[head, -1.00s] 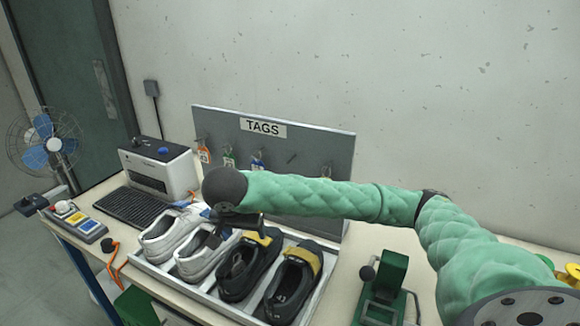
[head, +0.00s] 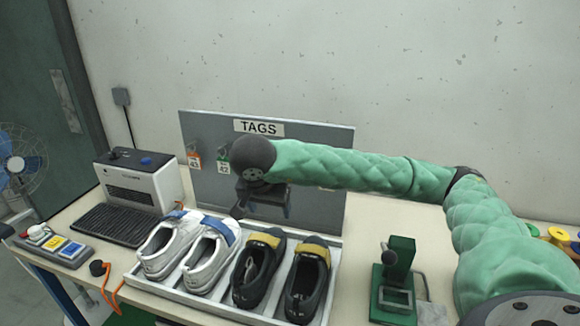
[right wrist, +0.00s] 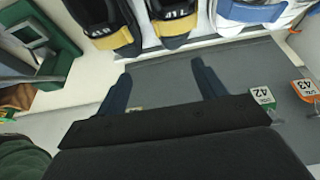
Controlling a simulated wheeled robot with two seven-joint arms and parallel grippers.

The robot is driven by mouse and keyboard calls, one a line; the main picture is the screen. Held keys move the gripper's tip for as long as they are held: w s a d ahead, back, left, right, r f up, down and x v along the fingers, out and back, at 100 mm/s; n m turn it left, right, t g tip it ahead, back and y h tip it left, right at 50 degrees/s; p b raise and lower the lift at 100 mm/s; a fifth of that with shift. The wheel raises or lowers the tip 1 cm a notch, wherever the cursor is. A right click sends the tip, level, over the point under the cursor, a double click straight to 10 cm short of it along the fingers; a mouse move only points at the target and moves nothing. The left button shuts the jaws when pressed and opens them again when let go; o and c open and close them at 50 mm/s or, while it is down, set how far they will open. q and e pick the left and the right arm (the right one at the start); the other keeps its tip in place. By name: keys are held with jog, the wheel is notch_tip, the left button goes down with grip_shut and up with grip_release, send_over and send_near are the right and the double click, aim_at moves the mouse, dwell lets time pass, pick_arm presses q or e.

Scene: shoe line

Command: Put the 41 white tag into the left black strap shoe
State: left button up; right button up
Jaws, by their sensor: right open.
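The left black strap shoe (head: 250,278), with a yellow strap, stands in the tray beside another black shoe (head: 307,285). It also shows at the top of the right wrist view (right wrist: 172,28). My right gripper (head: 264,208) is in front of the grey tag board, above and behind the shoes. Its two fingers (right wrist: 162,88) are apart, with nothing visibly held between them. I cannot make out a tag reading 41. A small pale piece (right wrist: 134,110) shows by one finger, too hidden to identify. My left gripper is out of view.
A green 42 tag (head: 223,167) and an orange 43 tag (head: 194,161) hang on the tag board (head: 320,150). White shoes (head: 210,262) share the tray (head: 180,290). A printer (head: 140,180) stands left; a green press (head: 398,270) stands right.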

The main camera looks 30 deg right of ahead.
jog(key=w+d+r+p, duration=0.1)
jog(key=w+d+p, duration=0.5)
jog(key=w+d, duration=0.6)
jog(key=shift+w+d+r+p, duration=0.2)
jog(key=shift+d+p, duration=0.15)
jog(key=shift+d, duration=0.75)
